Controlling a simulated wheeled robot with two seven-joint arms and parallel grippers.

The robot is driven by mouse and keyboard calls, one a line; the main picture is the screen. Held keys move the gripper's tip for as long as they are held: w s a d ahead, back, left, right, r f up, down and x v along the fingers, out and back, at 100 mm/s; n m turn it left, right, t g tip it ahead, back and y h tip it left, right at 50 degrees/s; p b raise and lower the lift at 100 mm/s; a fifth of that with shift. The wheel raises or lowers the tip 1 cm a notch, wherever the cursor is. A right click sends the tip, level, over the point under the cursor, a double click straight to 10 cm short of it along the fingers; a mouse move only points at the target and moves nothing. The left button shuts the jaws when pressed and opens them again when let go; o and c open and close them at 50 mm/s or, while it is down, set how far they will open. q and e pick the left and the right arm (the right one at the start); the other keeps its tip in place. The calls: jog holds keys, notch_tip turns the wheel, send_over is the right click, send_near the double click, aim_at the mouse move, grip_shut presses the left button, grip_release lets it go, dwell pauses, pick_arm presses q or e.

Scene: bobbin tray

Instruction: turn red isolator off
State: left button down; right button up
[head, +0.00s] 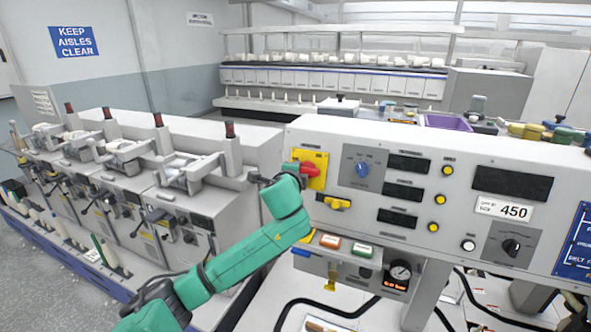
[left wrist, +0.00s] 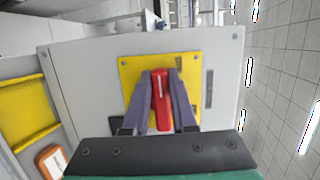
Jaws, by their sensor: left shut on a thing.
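The red isolator handle (head: 310,169) sits on a yellow plate (head: 321,160) at the left end of the grey control panel. In the head view the handle lies roughly level, partly hidden by my green left wrist. In the left wrist view my left gripper (left wrist: 161,80) has its two purple-grey fingers on either side of the red handle (left wrist: 161,103), shut on it. The yellow plate (left wrist: 132,75) lies behind the fingers. My right gripper does not show in either view.
A row of winding machines (head: 150,190) stands at left. A black hose (head: 330,305) runs below the panel.

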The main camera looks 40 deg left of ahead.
pick_arm(q)
jog(key=shift+f, duration=0.1)
jog(key=c, duration=0.7)
grip_release()
jog(key=shift+w, duration=0.1)
jog(key=b+v, duration=0.4)
jog(key=v, duration=1)
jog(key=shift+s+d+b, duration=0.2)
jog(key=shift+s+b, duration=0.05)
jog(key=shift+b, duration=0.05)
